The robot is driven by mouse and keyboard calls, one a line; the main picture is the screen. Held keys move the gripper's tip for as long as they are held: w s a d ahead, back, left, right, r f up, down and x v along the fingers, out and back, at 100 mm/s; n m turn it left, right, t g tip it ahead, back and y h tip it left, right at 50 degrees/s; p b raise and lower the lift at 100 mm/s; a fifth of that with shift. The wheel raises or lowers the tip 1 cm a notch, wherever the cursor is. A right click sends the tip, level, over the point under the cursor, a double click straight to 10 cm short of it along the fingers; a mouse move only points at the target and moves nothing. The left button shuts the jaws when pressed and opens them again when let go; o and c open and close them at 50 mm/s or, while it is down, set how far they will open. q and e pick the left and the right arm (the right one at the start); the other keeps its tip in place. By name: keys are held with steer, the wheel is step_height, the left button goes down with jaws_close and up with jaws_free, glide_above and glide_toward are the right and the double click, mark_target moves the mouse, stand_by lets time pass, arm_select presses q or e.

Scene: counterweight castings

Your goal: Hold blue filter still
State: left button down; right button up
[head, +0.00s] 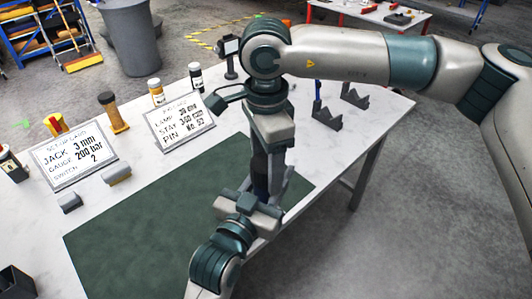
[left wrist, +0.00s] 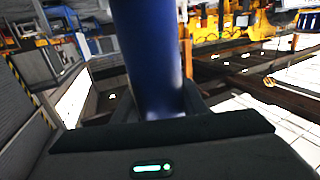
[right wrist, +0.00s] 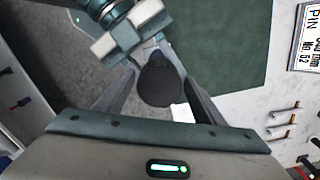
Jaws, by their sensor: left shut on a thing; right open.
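The blue filter (left wrist: 148,55) is a smooth blue cylinder that stands up between my left gripper's fingers in the left wrist view. In the head view only a narrow dark blue strip of the filter (head: 261,184) shows between the arms. My left gripper (head: 254,202) is shut on it from the lower left, near the mat's right edge. My right gripper (right wrist: 157,84) points down from above and is open. In the right wrist view the filter's dark round end (right wrist: 160,84) sits between the right fingers; contact cannot be told.
A green mat (head: 140,230) covers the front of the white table (head: 350,130). Two cards (head: 74,154) (head: 180,122), several bottles (head: 196,76) and dark V-shaped blocks (head: 327,117) stand behind. A grey bin (head: 133,40) is on the floor. The mat's left part is clear.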

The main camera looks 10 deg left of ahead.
steer(key=shift+f, duration=0.15)
steer(key=c, duration=1.1)
steer(key=shift+m, duration=0.3)
steer(key=o, duration=1.3)
